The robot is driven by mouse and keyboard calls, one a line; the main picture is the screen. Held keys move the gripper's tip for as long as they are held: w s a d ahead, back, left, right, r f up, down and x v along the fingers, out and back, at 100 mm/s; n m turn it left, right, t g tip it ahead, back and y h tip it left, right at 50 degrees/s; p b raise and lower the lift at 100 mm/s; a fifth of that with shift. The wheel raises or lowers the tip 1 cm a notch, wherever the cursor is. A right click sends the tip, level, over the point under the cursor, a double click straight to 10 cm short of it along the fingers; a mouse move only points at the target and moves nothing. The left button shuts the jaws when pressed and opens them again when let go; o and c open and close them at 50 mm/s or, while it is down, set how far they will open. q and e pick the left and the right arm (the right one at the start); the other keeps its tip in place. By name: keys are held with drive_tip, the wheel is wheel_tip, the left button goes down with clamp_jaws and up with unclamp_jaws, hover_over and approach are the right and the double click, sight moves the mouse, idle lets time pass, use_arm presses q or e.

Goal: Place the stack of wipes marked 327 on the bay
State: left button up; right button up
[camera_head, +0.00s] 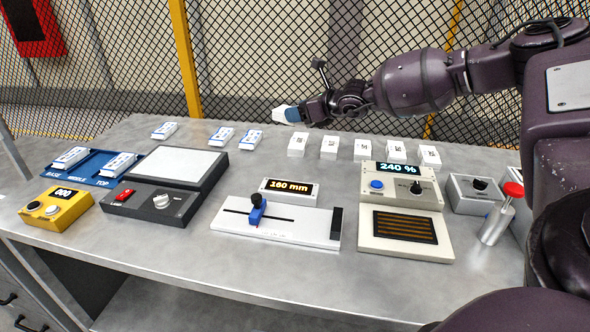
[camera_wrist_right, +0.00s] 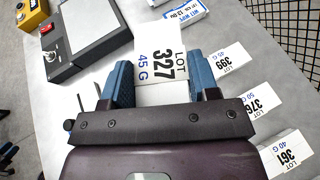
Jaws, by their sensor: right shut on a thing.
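The stack of wipes marked 327 (camera_wrist_right: 166,66) is a white block; its label also reads LOT and 45 G in the right wrist view. My right gripper (camera_wrist_right: 161,80) is shut on it, with a blue finger on each side. In the head view, my right gripper (camera_head: 287,115) holds it at the back of the table, left of the row of white stacks. A blue tray (camera_head: 92,167) lettered BASE, MIDDLE and TOP lies at the left, with one pack at its left and another at its right. No label reading bay shows. My left gripper is out of view.
White stacks (camera_head: 330,148) stand in a row at the back; the wrist view shows 399 (camera_wrist_right: 232,59), 376 and 361. Blue-and-white packs (camera_head: 222,136) lie back left. A dark scale (camera_head: 170,180), a slide gauge (camera_head: 270,222) and a 240 % device (camera_head: 405,215) fill the front.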

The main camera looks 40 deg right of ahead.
drive_tip(key=shift+f, duration=0.6)
drive_tip(key=shift+s+f, duration=0.1)
drive_tip(key=shift+f, duration=1.45)
drive_tip(key=p, duration=0.1)
hover_over(299, 172)
wheel_tip(299, 172, down, 7)
drive_tip(key=shift+f, duration=2.15)
